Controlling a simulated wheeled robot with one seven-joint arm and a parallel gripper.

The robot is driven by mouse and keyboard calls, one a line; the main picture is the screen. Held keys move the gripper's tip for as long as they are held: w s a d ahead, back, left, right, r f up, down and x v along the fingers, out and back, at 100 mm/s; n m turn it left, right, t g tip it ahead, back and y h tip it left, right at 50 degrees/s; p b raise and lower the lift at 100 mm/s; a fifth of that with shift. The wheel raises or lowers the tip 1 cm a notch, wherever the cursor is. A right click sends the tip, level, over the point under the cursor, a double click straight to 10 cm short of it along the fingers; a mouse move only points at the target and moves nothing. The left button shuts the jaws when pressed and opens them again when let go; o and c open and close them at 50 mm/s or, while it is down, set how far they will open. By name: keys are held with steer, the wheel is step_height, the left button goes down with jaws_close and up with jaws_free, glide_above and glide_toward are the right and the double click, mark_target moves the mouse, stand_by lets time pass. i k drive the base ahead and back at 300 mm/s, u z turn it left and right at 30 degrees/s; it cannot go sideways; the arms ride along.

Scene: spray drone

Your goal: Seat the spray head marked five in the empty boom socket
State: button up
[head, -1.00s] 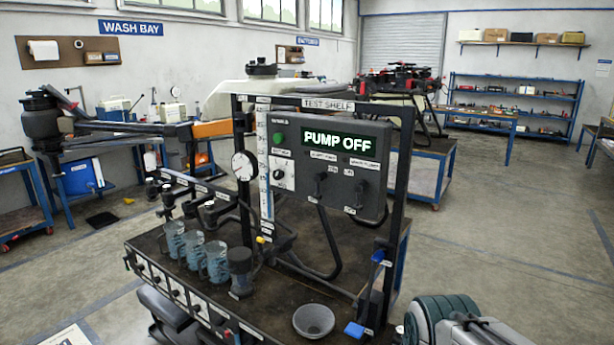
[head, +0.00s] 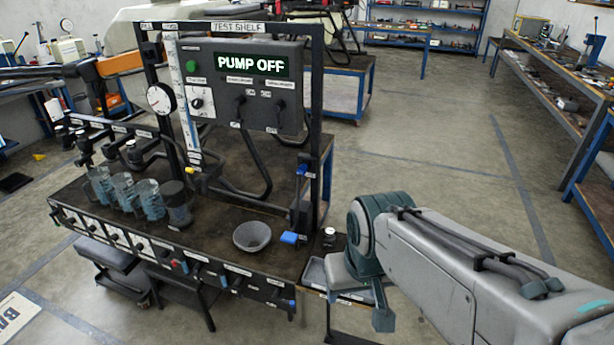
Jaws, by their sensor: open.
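The dark boom (head: 110,127) runs along the left of the test shelf, with several nozzle fittings hanging from it above the cups. I cannot tell which socket is empty. No number five is legible, so I cannot pick out that spray head. A small dark piece with a pale top (head: 329,237) stands by the grey side tray (head: 316,272); I cannot tell what it is. My gripper (head: 359,298) hangs over that tray, its teal fingers apart and nothing seen between them. My grey forearm hides part of the tray and the floor behind.
The bench (head: 215,222) carries measuring cups (head: 124,192), a dark cup (head: 177,205) and a grey bowl (head: 252,236). A panel (head: 250,85) reading PUMP OFF stands upright behind them, with a gauge (head: 161,98) at its left. Open floor lies right of the bench.

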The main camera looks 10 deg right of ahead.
mark_target(329, 236)
steer(key=z, duration=0.2)
steer(key=k, duration=0.5)
steer(key=u, duration=0.7)
steer(key=i, duration=0.35)
steer(key=z, duration=0.7)
steer(key=i, duration=1.2)
steer(key=u, duration=0.35)
